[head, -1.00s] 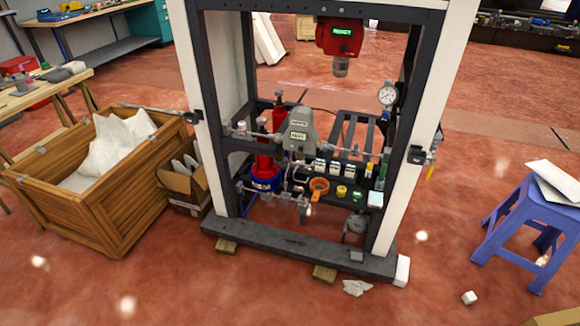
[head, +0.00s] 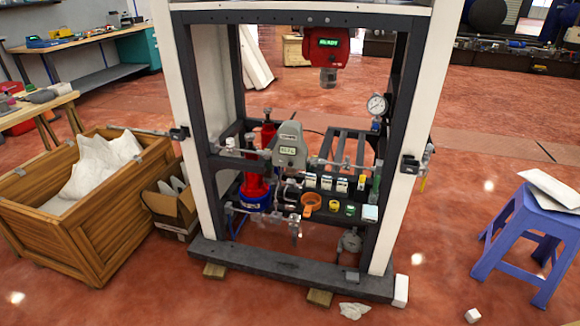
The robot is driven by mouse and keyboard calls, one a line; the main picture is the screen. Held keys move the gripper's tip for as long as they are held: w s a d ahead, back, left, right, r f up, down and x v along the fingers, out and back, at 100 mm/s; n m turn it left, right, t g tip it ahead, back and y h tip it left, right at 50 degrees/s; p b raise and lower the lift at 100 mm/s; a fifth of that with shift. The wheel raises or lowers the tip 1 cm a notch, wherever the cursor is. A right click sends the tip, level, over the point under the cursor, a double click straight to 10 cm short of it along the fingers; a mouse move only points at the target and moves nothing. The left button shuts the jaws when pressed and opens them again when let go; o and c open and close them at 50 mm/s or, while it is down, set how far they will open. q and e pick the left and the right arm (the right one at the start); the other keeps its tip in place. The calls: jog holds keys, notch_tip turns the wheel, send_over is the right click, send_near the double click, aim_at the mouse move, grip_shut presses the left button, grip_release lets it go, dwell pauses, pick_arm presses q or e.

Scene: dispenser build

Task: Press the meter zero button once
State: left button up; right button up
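A grey meter (head: 290,146) with a small pale label or display on its front sits in the middle of the dispenser frame (head: 190,150). Its zero button is too small to make out. A red unit (head: 327,45) with a lit green display hangs from the top of the frame; the display seems to read "READY". A round dial gauge (head: 377,104) is on the right post. Neither of my grippers is in the head view.
A wooden crate (head: 60,232) with white sacks and a cardboard box (head: 168,203) stand left of the frame. A blue stool (head: 530,235) stands at the right. Small white scraps lie on the floor by the frame's base (head: 290,268). Open red floor lies in front.

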pick_arm(q)
jog(key=shift+w, duration=0.15)
pick_arm(e)
grip_shut()
jog(key=shift+s, duration=0.1)
dwell(0.8)
